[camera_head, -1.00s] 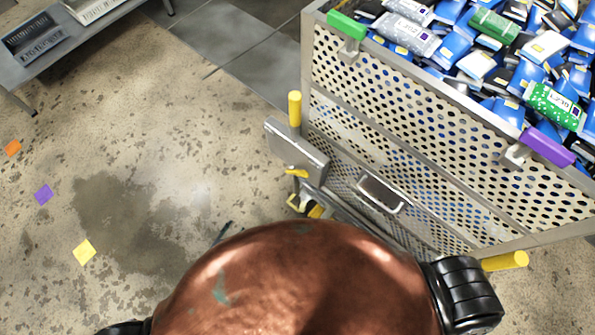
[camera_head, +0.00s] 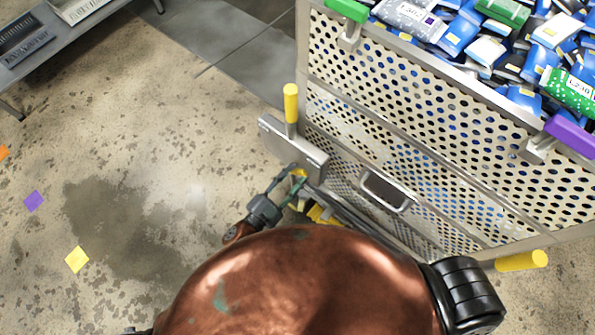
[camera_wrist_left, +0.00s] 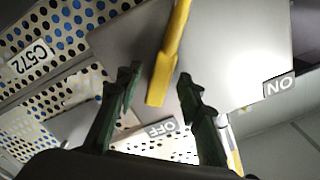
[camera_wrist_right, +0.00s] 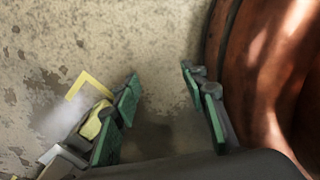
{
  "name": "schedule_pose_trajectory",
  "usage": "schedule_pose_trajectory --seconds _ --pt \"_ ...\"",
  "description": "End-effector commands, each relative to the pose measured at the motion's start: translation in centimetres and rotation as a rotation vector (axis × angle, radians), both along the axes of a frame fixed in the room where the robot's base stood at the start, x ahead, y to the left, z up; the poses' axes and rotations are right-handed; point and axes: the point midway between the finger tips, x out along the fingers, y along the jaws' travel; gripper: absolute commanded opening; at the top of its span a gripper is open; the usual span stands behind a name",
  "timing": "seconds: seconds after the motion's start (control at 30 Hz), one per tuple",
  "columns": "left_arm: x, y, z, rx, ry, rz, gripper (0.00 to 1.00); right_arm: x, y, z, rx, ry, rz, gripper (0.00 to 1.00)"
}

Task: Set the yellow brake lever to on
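The yellow brake lever (camera_wrist_left: 164,70) is in the left wrist view, in front of a grey plate. Its free end points toward the OFF label (camera_wrist_left: 162,129), and the ON label (camera_wrist_left: 279,86) is farther right on the plate. My left gripper (camera_wrist_left: 157,82) is open, its green fingers on either side of the lever's end with gaps visible. My right gripper (camera_wrist_right: 159,82) is open and empty above the floor.
The perforated cart (camera_head: 420,130), loaded with blue, white and green packs, stands at the right. A grey bench (camera_head: 70,40) stands upper left. The floor at left is clear, with coloured squares.

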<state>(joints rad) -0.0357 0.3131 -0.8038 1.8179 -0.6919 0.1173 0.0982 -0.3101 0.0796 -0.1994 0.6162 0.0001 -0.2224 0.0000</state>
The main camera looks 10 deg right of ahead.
Motion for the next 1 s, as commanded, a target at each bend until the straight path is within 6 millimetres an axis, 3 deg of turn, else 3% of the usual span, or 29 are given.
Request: schedule_pose_trajectory --seconds 0.17,0.47,1.0 --pt "0.9 -1.1 -0.1 0.0 0.001 0.001 0.35 0.2 0.2 -0.3 0.001 -0.002 0.001 0.4" --pt "1.1 -1.3 0.0 0.0 0.001 0.001 0.35 1.6 0.2 -0.3 0.004 -0.021 0.004 0.4" --pt "1.0 -1.3 0.0 0.001 0.002 0.001 0.0 1.1 0.2 -0.3 0.003 -0.014 0.004 0.4"
